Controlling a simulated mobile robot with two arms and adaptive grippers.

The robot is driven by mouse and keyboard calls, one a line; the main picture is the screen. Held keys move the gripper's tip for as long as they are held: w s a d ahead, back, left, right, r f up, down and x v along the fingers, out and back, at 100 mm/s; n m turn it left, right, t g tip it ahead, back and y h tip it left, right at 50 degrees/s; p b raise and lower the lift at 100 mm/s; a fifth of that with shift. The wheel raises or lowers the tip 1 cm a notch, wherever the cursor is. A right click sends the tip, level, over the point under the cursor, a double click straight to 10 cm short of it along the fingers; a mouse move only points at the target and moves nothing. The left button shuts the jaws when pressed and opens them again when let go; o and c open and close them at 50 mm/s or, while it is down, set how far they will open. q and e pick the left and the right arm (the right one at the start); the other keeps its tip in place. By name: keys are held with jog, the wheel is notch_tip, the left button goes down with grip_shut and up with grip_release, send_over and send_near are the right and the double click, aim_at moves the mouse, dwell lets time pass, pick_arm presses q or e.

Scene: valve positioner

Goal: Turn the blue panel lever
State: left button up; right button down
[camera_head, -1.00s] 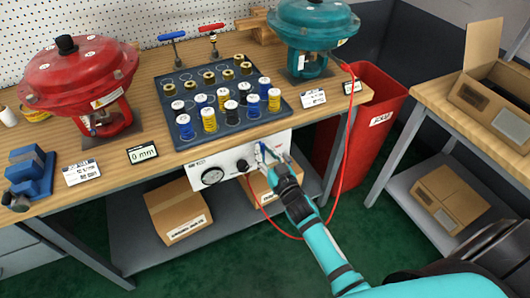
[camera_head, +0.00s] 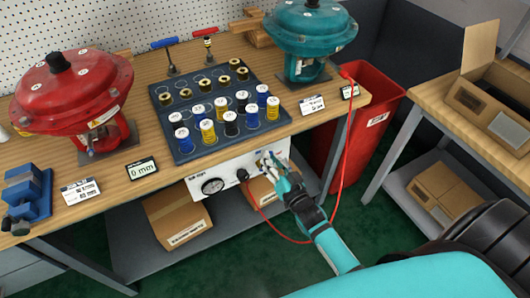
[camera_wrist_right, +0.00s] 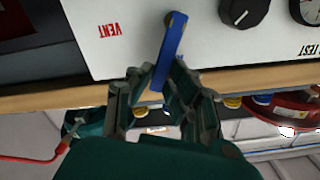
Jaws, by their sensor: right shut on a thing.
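The blue panel lever (camera_wrist_right: 172,48) is a flat bar on a white panel, beside the upside-down red word VENT in the right wrist view. Its bolted end is at the top, and its other end lies between my fingertips, slightly tilted. My right gripper (camera_wrist_right: 158,82) is shut on this free end. In the head view, my right gripper (camera_head: 270,166) is at the right part of the white panel (camera_head: 212,172), under the bench's front edge, and mostly hides the lever. My left gripper is not in view.
A black knob (camera_wrist_right: 243,10) and a gauge (camera_head: 212,186) are on the same panel. A red hose (camera_head: 343,150) loops down to the panel near my right arm. A red bin (camera_head: 375,125) stands right of the bench. Cardboard boxes (camera_head: 178,222) are on the shelf below.

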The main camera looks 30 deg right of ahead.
jog(key=shift+d+f+m, duration=0.2)
jog(key=shift+d+m, duration=0.25)
jog(key=shift+m, duration=0.45)
pick_arm(q)
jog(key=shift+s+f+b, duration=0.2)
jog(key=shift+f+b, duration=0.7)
jog(key=shift+b, duration=0.05)
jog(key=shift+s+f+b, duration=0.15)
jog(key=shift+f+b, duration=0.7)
jog(key=shift+b, duration=0.1)
pick_arm(e)
jog(key=shift+d+f+m, duration=0.4)
jog(key=shift+f+m, duration=0.35)
jog(key=shift+m, duration=1.1)
jog(key=shift+d+f+m, duration=0.35)
jog(key=shift+f+m, duration=0.45)
jog(key=shift+m, duration=1.1)
jog(key=shift+d+f+m, duration=0.4)
jog(key=shift+f+m, duration=0.35)
jog(key=shift+m, duration=1.1)
